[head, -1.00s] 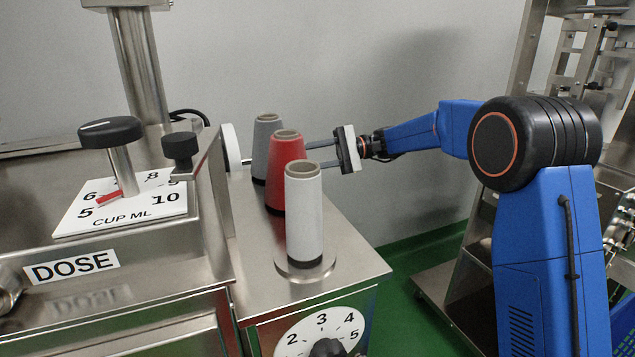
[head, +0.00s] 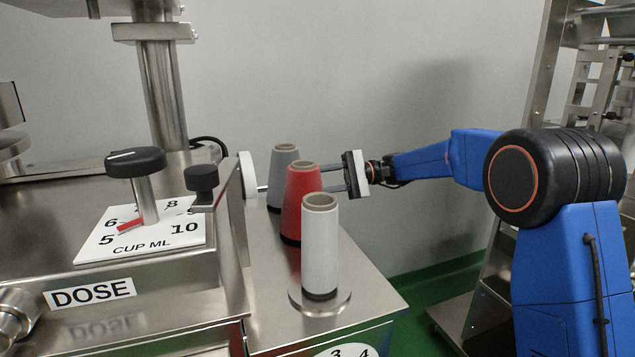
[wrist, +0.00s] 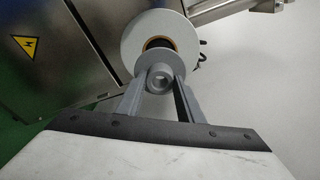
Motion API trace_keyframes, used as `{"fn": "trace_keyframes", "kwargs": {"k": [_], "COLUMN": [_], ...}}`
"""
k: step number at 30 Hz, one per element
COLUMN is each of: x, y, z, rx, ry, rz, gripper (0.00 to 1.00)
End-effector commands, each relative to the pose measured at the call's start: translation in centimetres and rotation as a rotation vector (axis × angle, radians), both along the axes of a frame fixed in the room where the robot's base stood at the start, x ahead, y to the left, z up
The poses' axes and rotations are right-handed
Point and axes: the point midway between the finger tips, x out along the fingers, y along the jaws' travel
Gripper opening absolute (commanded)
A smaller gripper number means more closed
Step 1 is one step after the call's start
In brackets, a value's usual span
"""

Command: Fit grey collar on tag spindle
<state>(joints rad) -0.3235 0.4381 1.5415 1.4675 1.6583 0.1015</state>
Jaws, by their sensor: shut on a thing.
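My gripper (wrist: 160,88) is shut on the grey collar (wrist: 160,66), a round flange with a small bored hub between the two finger ends in the wrist view. Behind the collar is a white tag reel (wrist: 132,45) with a dark and orange centre; the collar covers its lower part and the spindle. I cannot tell whether collar and spindle touch. In the head view the reel (head: 248,181) stands edge-on at the machine's side, with a thin spindle (head: 262,188) pointing right. My gripper (head: 334,177) reaches left behind the red cone, which hides the collar.
The dose dial (head: 140,235) is at left. The grey wall is behind my arm.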

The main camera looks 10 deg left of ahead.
Motion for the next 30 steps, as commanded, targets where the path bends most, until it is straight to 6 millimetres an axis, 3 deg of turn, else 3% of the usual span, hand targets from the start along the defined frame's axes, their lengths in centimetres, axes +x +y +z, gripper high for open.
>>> {"fn": "trace_keyframes", "kwargs": {"k": [15, 30], "x": [-2.0, -2.2], "y": [3.2, 3.5], "z": [0.0, 0.0], "rx": [0.0, 0.0], "ry": [0.0, 0.0], "rz": [0.001, 0.0], "gripper": [0.1, 0.1]}}
